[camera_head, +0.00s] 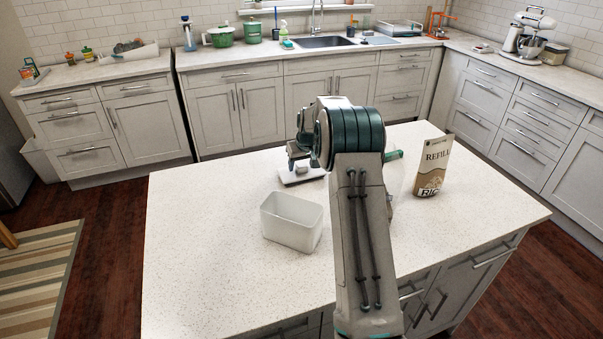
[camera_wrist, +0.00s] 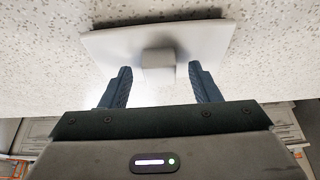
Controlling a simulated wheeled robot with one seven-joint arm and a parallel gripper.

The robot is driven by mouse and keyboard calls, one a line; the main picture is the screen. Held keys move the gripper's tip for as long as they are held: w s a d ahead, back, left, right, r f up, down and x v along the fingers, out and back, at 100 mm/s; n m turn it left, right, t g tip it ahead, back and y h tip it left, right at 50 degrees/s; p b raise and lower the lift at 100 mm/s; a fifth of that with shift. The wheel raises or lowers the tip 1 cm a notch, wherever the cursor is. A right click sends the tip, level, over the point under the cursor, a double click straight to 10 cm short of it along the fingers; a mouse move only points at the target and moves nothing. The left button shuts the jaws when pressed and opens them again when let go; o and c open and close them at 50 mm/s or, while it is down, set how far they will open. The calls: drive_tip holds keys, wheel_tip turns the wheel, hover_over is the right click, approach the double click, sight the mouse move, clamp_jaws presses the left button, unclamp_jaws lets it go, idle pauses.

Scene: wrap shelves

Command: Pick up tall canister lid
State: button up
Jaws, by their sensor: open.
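The tall canister lid (camera_wrist: 190,35) is a flat, whitish square plate with a raised block-shaped knob (camera_wrist: 158,60). It lies on the island's speckled counter, and in the head view the lid (camera_head: 288,177) shows partly behind my arm. In the wrist view my gripper (camera_wrist: 160,82) is open, with one dark blue finger on each side of the knob. There is a visible gap between each finger and the knob; I cannot tell the exact height of the fingertips. In the head view my gripper (camera_head: 297,165) is over the lid and partly hidden by my wrist.
An open white rectangular container (camera_head: 291,222) stands in front of the lid. A rice refill bag (camera_head: 433,167) stands upright at the right. A translucent object with a green end (camera_head: 394,155) is partly hidden behind my arm. The island's left side (camera_head: 200,240) is clear.

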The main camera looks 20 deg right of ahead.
drive_tip(key=c, duration=1.1)
drive_tip(key=shift+r, duration=0.1)
